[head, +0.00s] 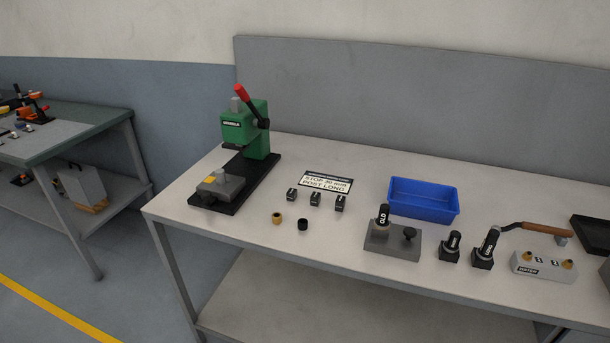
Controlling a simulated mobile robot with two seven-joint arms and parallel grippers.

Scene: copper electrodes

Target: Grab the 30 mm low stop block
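Three small black blocks with pale markings stand in a row on the grey table: a left one (291,195), a middle one (315,199) and a right one (340,203). Their markings are too small to read, so I cannot tell which is the 30 mm low stop block. A sign (326,182) lies behind them and seems to read "STOP 30 mm POST LONG". Neither of my grippers is in view.
A green press (245,130) with a red-tipped lever stands left of the blocks. A brass ring (277,218) and a black ring (303,224) lie in front. Right are a blue bin (424,214), a grey fixture (393,250) marked OLD, and black posts (486,250).

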